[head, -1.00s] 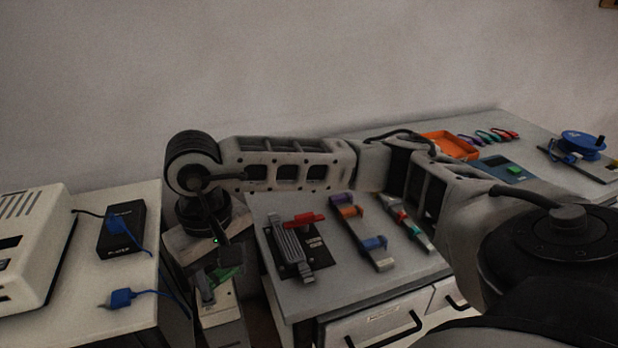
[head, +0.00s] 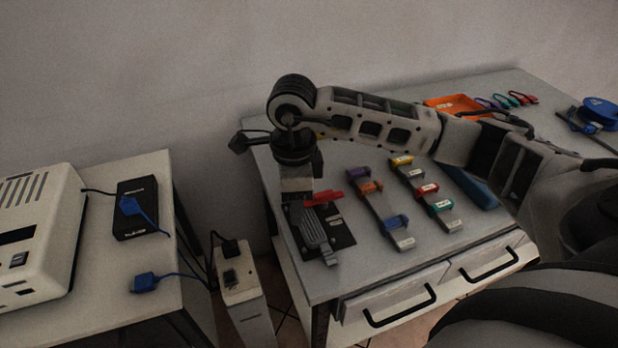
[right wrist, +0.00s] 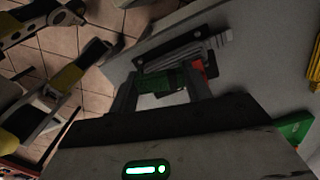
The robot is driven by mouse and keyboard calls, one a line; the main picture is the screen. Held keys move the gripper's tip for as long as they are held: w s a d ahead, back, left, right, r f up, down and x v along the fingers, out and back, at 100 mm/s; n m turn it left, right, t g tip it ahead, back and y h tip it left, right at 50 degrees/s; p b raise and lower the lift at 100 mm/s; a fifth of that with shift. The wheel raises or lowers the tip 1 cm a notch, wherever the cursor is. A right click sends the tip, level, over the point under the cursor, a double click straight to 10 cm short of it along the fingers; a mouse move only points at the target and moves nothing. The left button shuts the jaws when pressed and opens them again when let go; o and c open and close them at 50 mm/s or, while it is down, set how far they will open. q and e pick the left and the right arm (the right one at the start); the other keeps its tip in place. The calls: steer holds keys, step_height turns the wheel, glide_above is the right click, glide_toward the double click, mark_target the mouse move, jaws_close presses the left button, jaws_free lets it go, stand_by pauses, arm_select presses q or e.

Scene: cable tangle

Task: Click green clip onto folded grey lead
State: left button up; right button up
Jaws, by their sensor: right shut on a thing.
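The folded grey lead (head: 316,228) lies in a flat bundle on a black board (head: 340,232) near the left end of the right-hand table. It also shows in the right wrist view (right wrist: 190,52). My right gripper (head: 299,203) points down over the bundle's far end, close to the red piece (head: 325,198) on the board. In the right wrist view it (right wrist: 163,92) is shut on the green clip (right wrist: 160,78), beside the lead. Whether the clip touches the lead I cannot tell. The head view hides the clip behind the gripper.
Strips with coloured clips (head: 380,212) lie right of the board. An orange tray (head: 452,106) and a blue reel (head: 597,112) are further back. A gap with a socket box (head: 237,275) separates the left table (head: 100,300), which holds a black adapter (head: 136,208).

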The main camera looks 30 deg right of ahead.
mark_target(309, 219)
steer(key=m, duration=0.3)
steer(key=shift+w+d+r+m+p, duration=0.1)
steer(key=shift+d+r+m+p, duration=0.05)
steer(key=shift+d+m+p, duration=0.25)
steer(key=m, duration=0.3)
steer(key=d+m+p, duration=0.1)
steer(key=m, duration=0.1)
steer(key=shift+w+d+m, duration=0.15)
steer(key=shift+m, duration=0.25)
steer(key=m, duration=0.2)
steer(key=d+m, duration=0.1)
steer(key=m+p, duration=0.1)
steer(key=m, duration=0.1)
steer(key=shift+w+d+f+m, duration=0.1)
steer(key=shift+d+f+m, duration=0.05)
steer(key=shift+f+m, duration=0.15)
steer(key=shift+f+b, duration=0.5)
steer(key=shift+f, duration=0.1)
steer(key=shift+f+b, duration=0.55)
steer(key=shift+f, duration=0.2)
steer(key=shift+f+b, duration=0.65)
steer(key=shift+f, duration=0.25)
arm_select(q)
steer(key=shift+w, duration=0.15)
arm_select(e)
steer(key=shift+f, duration=0.15)
arm_select(q)
steer(key=shift+f, duration=0.3)
